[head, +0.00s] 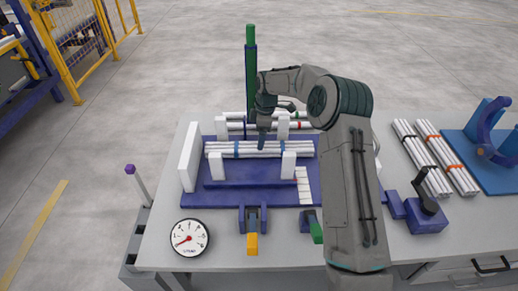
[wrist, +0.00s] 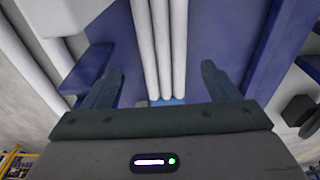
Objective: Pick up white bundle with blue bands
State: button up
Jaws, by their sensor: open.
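The white bundle with blue bands (head: 222,150) lies lengthwise left to right on the blue fixture (head: 228,197), near white upright blocks. My gripper (head: 262,141) is over the middle of the bundle, pointing down. In the wrist view, the bundle's white pipes (wrist: 166,45) run between the two open fingers of my gripper (wrist: 160,72), with a gap on each side. A blue band shows at the near end of the visible pipes. The gripper body hides the rest of the bundle there. The fingers' exact height over the bundle cannot be told.
Other white pipes with a red band (head: 299,126) lie just behind. A tall blue post (head: 251,80) stands at the back. A dial gauge (head: 189,238) is at the front left. Bundles with black (head: 421,153) and orange (head: 447,153) bands lie at the right.

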jog(key=shift+s+a+f+p, duration=0.15)
jog(key=shift+f+p, duration=0.3)
jog(key=shift+f, duration=0.95)
jog(key=shift+s+a+f+p, duration=0.1)
jog(key=shift+f+p, duration=0.35)
jog(key=shift+f, duration=0.9)
jog(key=c, duration=1.2)
jog(key=shift+r, duration=0.1)
jog(key=shift+c, duration=0.5)
jog(key=shift+r, duration=0.1)
